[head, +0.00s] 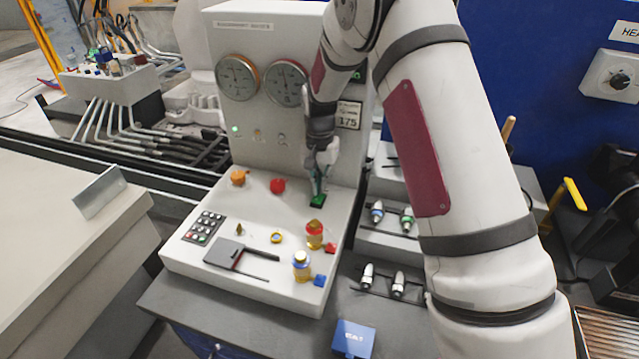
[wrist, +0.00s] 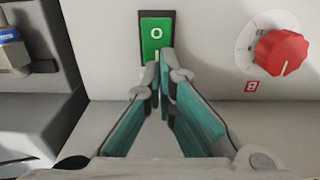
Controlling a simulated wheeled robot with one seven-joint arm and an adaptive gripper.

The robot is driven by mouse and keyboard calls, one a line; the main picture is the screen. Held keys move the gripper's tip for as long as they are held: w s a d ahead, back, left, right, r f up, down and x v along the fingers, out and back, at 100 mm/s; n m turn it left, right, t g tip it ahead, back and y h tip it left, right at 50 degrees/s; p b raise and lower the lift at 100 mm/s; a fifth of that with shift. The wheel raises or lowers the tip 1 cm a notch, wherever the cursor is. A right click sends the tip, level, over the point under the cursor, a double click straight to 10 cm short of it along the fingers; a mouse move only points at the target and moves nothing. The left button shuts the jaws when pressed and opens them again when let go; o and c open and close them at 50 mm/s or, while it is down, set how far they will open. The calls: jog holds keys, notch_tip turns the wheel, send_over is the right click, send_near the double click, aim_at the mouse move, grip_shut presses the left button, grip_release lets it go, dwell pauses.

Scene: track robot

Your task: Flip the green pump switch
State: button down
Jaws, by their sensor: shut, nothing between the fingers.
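The green pump switch (wrist: 155,32) is a green rocker marked with a white "O" and a bar, set in a dark frame on the white panel. In the wrist view it is at the top centre. My gripper (wrist: 164,72) is shut and empty, its fingertips at the lower end of the switch and covering part of it. I cannot tell whether they touch it. In the head view, my gripper (head: 319,192) points down at the green switch (head: 317,201), on the right part of the console's sloped face.
A red knob (wrist: 281,52) is beside the switch; in the head view the red knob (head: 278,186) is left of my gripper. An orange knob (head: 239,177), a keypad (head: 203,228) and small bottles (head: 314,235) share the console (head: 190,262). Gauges (head: 285,83) stand behind.

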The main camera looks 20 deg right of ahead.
jog(key=shift+r, duration=0.6)
jog(key=shift+r, duration=0.1)
notch_tip(320, 180, up, 12)
dwell(0.4)
